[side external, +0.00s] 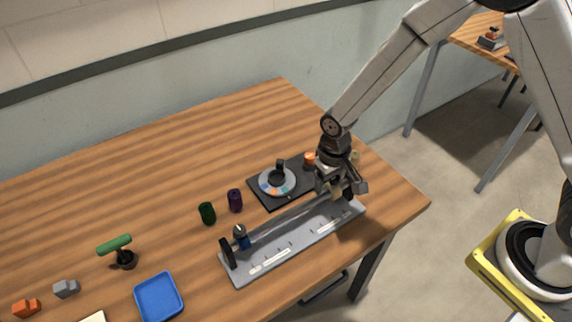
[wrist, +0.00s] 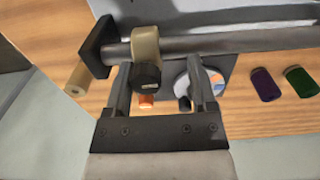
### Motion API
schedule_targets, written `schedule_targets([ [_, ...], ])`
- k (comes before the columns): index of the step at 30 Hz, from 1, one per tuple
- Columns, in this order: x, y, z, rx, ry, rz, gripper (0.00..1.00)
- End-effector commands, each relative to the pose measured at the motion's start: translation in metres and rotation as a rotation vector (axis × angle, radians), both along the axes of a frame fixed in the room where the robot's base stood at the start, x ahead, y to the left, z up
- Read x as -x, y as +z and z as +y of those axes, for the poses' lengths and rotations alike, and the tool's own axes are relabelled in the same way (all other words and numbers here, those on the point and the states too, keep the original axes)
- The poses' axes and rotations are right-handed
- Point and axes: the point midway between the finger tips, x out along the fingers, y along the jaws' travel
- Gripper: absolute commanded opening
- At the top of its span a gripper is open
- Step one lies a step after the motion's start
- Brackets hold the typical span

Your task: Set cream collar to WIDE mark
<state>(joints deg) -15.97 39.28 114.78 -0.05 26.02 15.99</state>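The cream collar (wrist: 146,45) sits around the grey rod (wrist: 215,43), close to a black end plate (wrist: 97,46). Its black knob (wrist: 148,77) faces my gripper. It also shows in the side view (side external: 336,190), partly hidden by my gripper (side external: 345,191). In the wrist view my gripper (wrist: 161,64) is open, with one finger on each side of the collar and knob; a gap shows on the right, and contact on the left is unclear. The grey base (side external: 292,247) carries white label strips and tick marks; I cannot read the WIDE mark.
A dial plate (side external: 264,194) lies behind the base. Green (side external: 207,213) and purple (side external: 235,200) rollers stand nearby. A blue tray (side external: 160,298) and a green-topped tool (side external: 115,245) are left. A cream cylinder (wrist: 77,80) is beside the end plate.

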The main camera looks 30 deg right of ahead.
Motion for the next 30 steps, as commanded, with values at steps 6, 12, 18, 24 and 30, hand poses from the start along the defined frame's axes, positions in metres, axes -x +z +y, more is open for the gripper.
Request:
schedule_targets([
  [6, 0.000, 0.000, 0.032, -0.001, 0.004, -0.002, 0.71],
  [12, 0.000, 0.000, 0.060, -0.001, 0.004, -0.002, 0.71],
  [18, -0.001, 0.017, 0.072, -0.003, -0.001, -0.006, 0.71],
  [24, 0.000, 0.045, 0.071, -0.003, -0.001, -0.005, 0.71],
  [30, 0.000, 0.073, 0.071, -0.002, -0.001, -0.005, 0.71],
])
